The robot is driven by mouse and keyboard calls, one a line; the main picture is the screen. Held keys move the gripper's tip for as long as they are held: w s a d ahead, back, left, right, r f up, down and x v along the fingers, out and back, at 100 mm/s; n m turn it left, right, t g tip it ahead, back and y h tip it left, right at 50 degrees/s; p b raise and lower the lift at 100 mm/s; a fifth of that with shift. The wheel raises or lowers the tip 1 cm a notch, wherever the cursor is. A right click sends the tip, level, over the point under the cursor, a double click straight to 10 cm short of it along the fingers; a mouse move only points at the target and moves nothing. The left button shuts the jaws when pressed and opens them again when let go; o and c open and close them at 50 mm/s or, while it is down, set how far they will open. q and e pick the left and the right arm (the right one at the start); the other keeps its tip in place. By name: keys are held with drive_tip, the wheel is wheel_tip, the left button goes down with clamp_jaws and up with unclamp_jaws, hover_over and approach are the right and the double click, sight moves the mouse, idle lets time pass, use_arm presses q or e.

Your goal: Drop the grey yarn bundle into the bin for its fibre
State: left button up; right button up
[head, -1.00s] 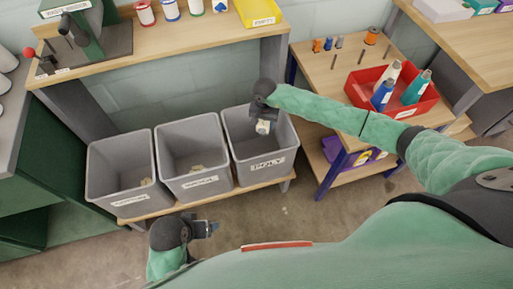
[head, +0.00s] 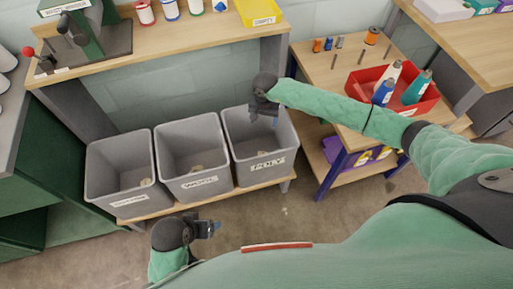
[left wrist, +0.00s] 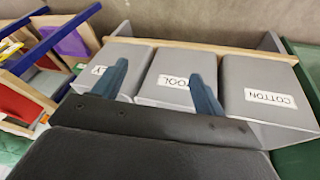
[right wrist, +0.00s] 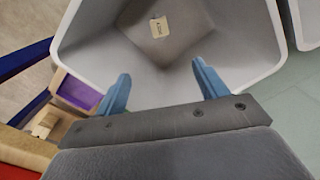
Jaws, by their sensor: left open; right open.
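My right gripper (head: 264,114) is open and empty over the grey bin labelled POLY (head: 237,147). In the right wrist view its blue fingers (right wrist: 160,88) are spread above that bin's mouth. Down inside lies a cream tag (right wrist: 158,27) with small lettering, on a grey shape that blends with the bin's walls; I take it for the grey yarn bundle. The WOOL bin (head: 195,181) is in the middle and the COTTON bin (left wrist: 270,98) is at the other end. My left gripper (head: 209,229) is open and empty in front of the bins.
Pale items lie in the other two bins. A workbench (head: 200,42) runs above and behind the bins. To the right, a wooden cart (head: 330,85) carries a red tray (head: 412,109) with cones of yarn. The floor in front is clear.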

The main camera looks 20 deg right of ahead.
use_arm(q)
drive_tip(key=shift+w+d+f+h+b, duration=0.15)
drive_tip(key=shift+d+f+h+b, duration=0.2)
drive_tip(key=shift+d+f, duration=0.4)
use_arm(e)
drive_tip(key=shift+r, duration=2.45)
